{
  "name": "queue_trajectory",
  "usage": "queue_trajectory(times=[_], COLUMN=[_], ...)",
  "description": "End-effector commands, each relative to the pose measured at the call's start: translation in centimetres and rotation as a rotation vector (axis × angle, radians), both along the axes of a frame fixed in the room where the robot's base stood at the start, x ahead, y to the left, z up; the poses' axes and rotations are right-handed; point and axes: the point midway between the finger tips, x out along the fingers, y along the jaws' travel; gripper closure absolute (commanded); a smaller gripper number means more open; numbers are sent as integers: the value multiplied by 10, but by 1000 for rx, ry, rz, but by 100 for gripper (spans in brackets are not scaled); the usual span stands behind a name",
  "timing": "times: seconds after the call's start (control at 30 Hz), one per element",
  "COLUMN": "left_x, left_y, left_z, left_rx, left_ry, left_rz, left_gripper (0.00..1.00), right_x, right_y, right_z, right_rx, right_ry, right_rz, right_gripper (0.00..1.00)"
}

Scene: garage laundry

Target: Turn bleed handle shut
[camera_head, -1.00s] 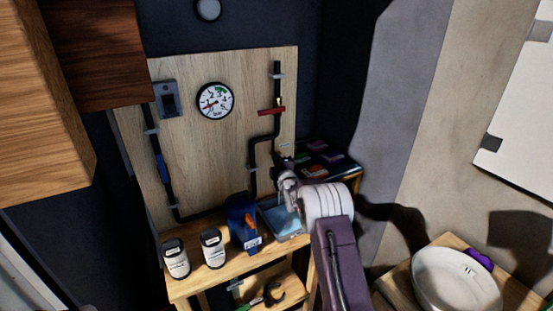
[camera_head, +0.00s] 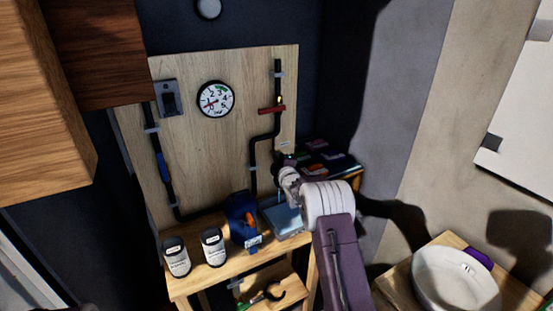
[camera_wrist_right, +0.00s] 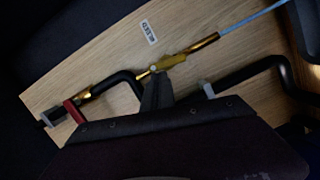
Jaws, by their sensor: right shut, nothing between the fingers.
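The bleed handle (camera_wrist_right: 174,61) is a small yellow lever on a brass fitting, beside a white label reading "BLEED" (camera_wrist_right: 148,32) in the right wrist view. It appears to lie roughly along the brass line. My right gripper (camera_wrist_right: 157,82) is shut and empty; its dark fingertips are at the handle's lower side, and I cannot tell whether they touch it. In the head view my right gripper (camera_head: 284,162) is at the lower right of the wooden panel (camera_head: 215,150) and hides the bleed handle. My left gripper is not in view.
A red lever (camera_head: 272,109) sits on the black pipe above. A pressure gauge (camera_head: 216,99) is on the panel. A blue jug (camera_head: 242,218), a clear tray (camera_head: 283,221) and two white-labelled bottles (camera_head: 213,246) stand on the bench. A light blue tube (camera_wrist_right: 255,16) leaves the fitting.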

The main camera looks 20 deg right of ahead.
Motion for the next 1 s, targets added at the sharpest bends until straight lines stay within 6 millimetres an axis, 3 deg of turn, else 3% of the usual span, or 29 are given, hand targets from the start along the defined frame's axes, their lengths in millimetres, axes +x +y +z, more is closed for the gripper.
queue_trajectory(times=[0.57,1.0], left_x=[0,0], left_y=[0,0], left_z=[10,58], left_rx=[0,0], left_ry=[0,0], left_rz=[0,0], left_gripper=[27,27], right_x=[0,1], right_y=[-7,-18], right_z=[8,15], right_rx=[238,648], right_ry=[17,53], right_rz=[-3,-3], right_gripper=[100,100])
